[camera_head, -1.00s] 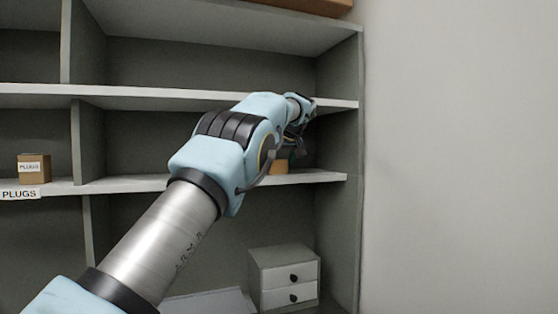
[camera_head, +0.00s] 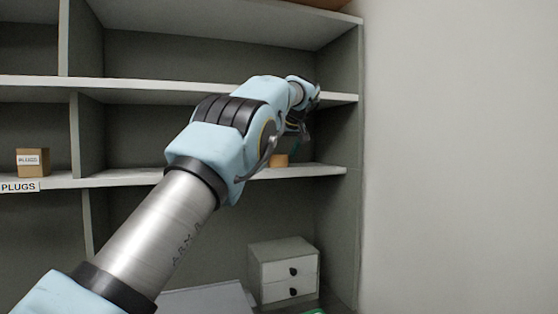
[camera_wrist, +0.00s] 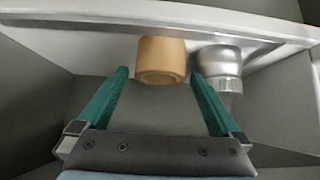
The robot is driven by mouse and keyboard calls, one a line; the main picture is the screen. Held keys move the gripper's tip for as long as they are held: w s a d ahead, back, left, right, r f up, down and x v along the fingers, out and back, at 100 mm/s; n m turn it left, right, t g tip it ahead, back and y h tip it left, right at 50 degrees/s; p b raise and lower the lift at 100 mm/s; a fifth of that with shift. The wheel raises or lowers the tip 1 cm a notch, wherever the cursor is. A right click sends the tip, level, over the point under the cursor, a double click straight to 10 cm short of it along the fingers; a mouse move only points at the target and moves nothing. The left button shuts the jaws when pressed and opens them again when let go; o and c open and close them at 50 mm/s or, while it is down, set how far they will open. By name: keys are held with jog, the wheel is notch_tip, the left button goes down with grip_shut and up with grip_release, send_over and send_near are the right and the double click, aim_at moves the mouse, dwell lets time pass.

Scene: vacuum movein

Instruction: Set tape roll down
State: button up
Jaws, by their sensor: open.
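A tan, rounded object (camera_wrist: 162,58), which looks like the tape roll, rests on the white shelf board (camera_wrist: 95,45). It also shows in the head view (camera_head: 279,160), on the middle shelf of the right-hand bay, partly behind my arm. My gripper (camera_wrist: 160,76) has its two teal fingers spread apart. In the wrist view the tan object is just beyond and between the fingertips, with nothing visibly clamped. In the head view my gripper (camera_head: 298,130) is a dark shape above the object; its fingers are hard to make out there.
A silver metal object (camera_wrist: 220,65) stands close to the right of the tan object. A shelf side panel (camera_head: 338,130) and wall (camera_head: 460,150) bound the bay on the right.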

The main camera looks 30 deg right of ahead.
jog(key=v, duration=0.8)
jog(key=shift+s+r+b, duration=0.3)
jog(key=shift+b, duration=0.05)
jog(key=shift+a, duration=0.1)
